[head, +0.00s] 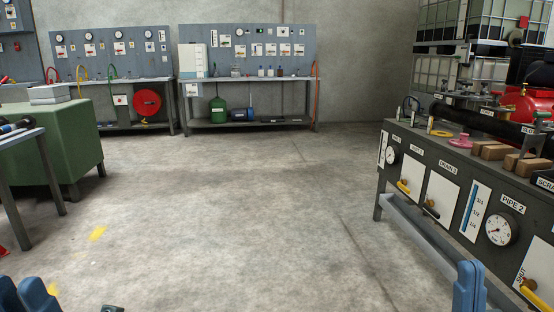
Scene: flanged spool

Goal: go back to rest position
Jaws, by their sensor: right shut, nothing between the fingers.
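My right gripper (469,287) shows at the bottom right edge, its blue fingers upright and closed together with nothing between them. It is in front of the dark test bench and apart from it. At the bottom left corner, blue parts of my left arm and gripper (32,297) are cut off by the frame, so its fingers cannot be made out. A pink round flanged piece (460,141) sits on top of the bench on the right, away from both grippers.
The dark bench (447,208) with gauges and yellow-handled valves stands along the right. Brown blocks (497,151) lie on it. A green cabinet (60,150) and a grey table stand at left. Workbenches (248,80) line the back wall. The concrete floor (235,215) between is clear.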

